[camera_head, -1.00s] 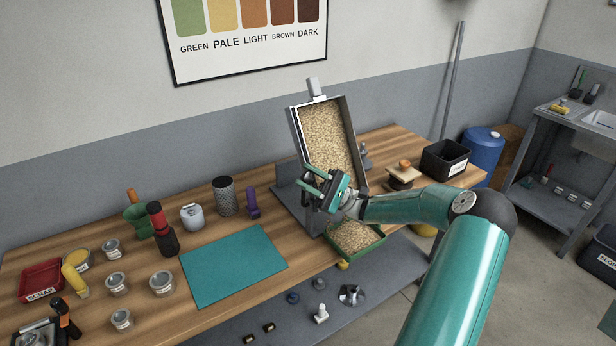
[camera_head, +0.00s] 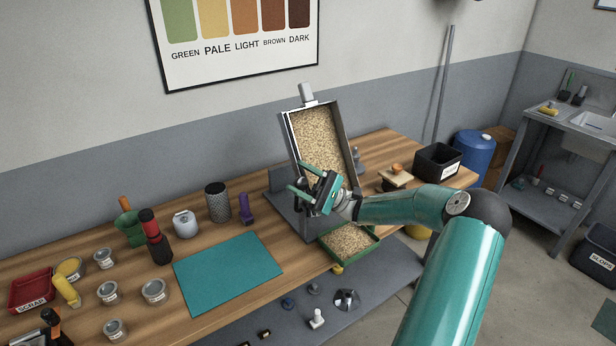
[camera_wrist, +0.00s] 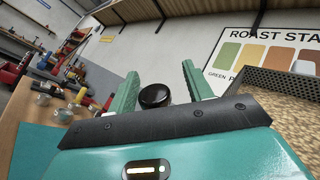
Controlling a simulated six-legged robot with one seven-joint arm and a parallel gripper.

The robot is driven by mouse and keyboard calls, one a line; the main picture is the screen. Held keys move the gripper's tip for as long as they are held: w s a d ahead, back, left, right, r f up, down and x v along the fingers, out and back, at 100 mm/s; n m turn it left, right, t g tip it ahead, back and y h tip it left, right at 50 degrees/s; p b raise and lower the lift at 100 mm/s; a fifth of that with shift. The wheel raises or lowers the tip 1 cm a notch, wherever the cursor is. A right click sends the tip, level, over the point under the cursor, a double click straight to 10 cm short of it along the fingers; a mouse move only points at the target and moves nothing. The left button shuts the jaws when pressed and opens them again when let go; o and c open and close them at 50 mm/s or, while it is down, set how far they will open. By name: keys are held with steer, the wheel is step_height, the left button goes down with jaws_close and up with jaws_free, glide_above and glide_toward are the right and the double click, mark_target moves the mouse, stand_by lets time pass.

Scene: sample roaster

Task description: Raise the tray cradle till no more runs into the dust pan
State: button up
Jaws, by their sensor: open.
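The tray cradle (camera_head: 343,133) stands steeply tilted at the back of the bench, its tray full of pale beans (camera_head: 318,140). A grey tab (camera_head: 306,92) sticks up at its top edge. Below its lower end, the green dust pan (camera_head: 376,240) holds a layer of the same beans. My gripper (camera_head: 296,178) is in front of the cradle's lower left side, fingers pointing left and apart. In the wrist view, a round black knob (camera_wrist: 155,96) shows between the open fingers; I cannot tell whether they touch it. My gripper hides the cradle's lower part.
A teal mat (camera_head: 228,273) lies left of the cradle. A black bin (camera_head: 437,162) and a wooden block (camera_head: 395,178) are at right.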

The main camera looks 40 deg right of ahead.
steer(key=s+a+r, duration=0.6)
steer(key=s+r, duration=0.5)
steer(key=s, duration=0.1)
steer(key=shift+s+a+r, duration=0.2)
steer(key=shift+s+r, duration=0.05)
steer(key=shift+r, duration=0.05)
steer(key=a+f+n+g+h, duration=0.1)
steer(key=a+f+g+h, duration=0.3)
steer(key=a, duration=0.5)
steer(key=a+f+n+g+h, duration=0.2)
steer(key=a+f+g, duration=0.4)
steer(key=a, duration=0.3)
steer(key=s+a+f+n+g+h, duration=0.3)
steer(key=s+a+f+h, duration=0.25)
steer(key=h, duration=0.25)
steer(key=s+d+r+n+t+h, duration=0.4)
steer(key=r+n+t+h, duration=0.2)
steer(key=r+n+h, duration=0.1)
steer(key=shift+s+h, duration=0.4)
steer(key=shift+h, duration=0.3)
